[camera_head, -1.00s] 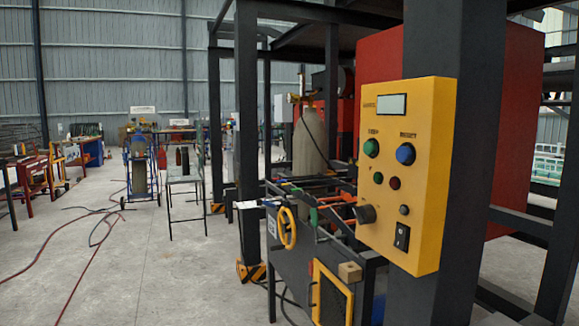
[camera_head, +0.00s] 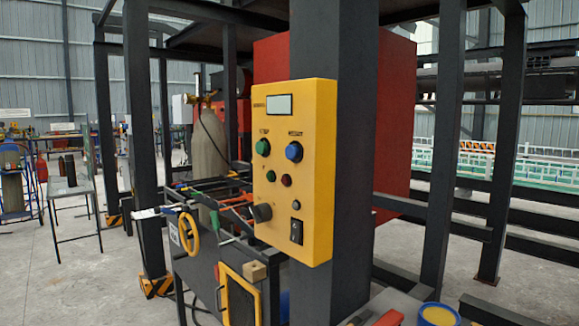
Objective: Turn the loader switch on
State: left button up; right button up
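A yellow control panel (camera_head: 318,180) is mounted on a dark steel column in the middle of the view. A black rocker switch (camera_head: 297,231) sits at its lower right; its position is too small to tell. A black knob (camera_head: 263,212) sits at the lower left. Above are a green button (camera_head: 263,147), a blue button (camera_head: 294,151), smaller green and dark red lights, and a small display (camera_head: 279,105). The labels are too blurred to read, so I cannot tell which control is marked loader. Neither of my grippers is in view.
A dark bench with a yellow handwheel (camera_head: 189,235) stands left of the panel. A grey gas cylinder (camera_head: 209,146) stands behind it. A blue and yellow can (camera_head: 439,315) is at the bottom right. Open concrete floor (camera_head: 80,285) lies at left.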

aim_at(262, 212)
jog(key=k, duration=1.25)
jog(key=u, duration=0.95)
jog(key=i, duration=1.2)
jog(key=z, duration=0.3)
